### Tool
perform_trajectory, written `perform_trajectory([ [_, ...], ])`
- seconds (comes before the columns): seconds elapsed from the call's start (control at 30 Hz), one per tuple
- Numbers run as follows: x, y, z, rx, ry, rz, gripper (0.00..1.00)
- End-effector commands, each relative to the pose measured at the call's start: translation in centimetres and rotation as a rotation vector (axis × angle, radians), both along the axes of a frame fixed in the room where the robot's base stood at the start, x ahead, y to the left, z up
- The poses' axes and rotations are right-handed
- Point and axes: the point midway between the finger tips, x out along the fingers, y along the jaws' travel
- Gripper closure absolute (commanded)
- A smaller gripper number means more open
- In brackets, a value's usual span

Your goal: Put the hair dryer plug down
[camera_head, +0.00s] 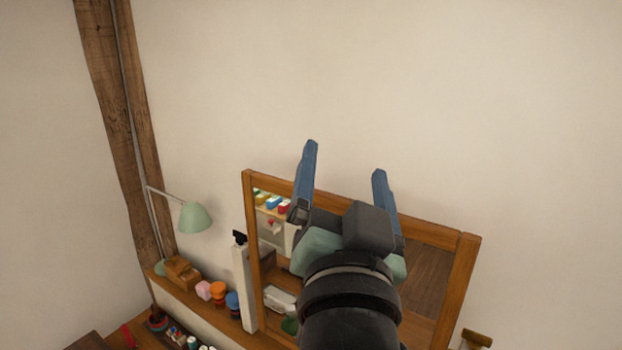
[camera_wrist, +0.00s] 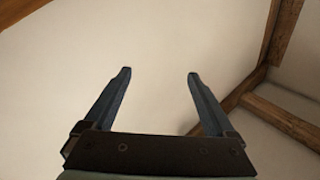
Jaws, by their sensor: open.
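My gripper (camera_head: 343,172) is raised in front of the wood-framed mirror and points up, its two blue fingers spread apart. In the wrist view my gripper (camera_wrist: 159,72) is open with nothing between the fingers, against a bare pale surface. I cannot make out a hair dryer plug or a hair dryer in either view. My arm and gripper hide part of the mirror and what lies behind them.
A wood-framed mirror (camera_head: 462,285) stands against the pale wall. Timber beams (camera_head: 112,110) rise at the left. The wall above is clear.

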Motion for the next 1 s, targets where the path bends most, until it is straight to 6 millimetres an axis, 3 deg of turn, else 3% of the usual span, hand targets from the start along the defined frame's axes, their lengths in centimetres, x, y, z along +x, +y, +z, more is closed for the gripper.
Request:
perform_trajectory([
  [0.03, -1.9, 1.0, 4.2, -0.091, -0.119, -0.009, 0.10],
  [0.1, -4.6, 2.0, 8.8, -0.207, -0.262, -0.043, 0.10],
  [0.2, -8.1, 3.0, 13.2, -0.323, -0.413, -0.099, 0.10],
  [0.3, -10.3, 3.5, 15.4, -0.385, -0.498, -0.141, 0.10],
  [0.43, -11.3, 3.7, 16.3, -0.414, -0.535, -0.162, 0.10],
  [0.7, -11.2, 3.7, 16.2, -0.413, -0.531, -0.161, 0.10],
  [1.0, -11.1, 3.8, 12.0, -0.409, -0.529, -0.155, 0.10],
])
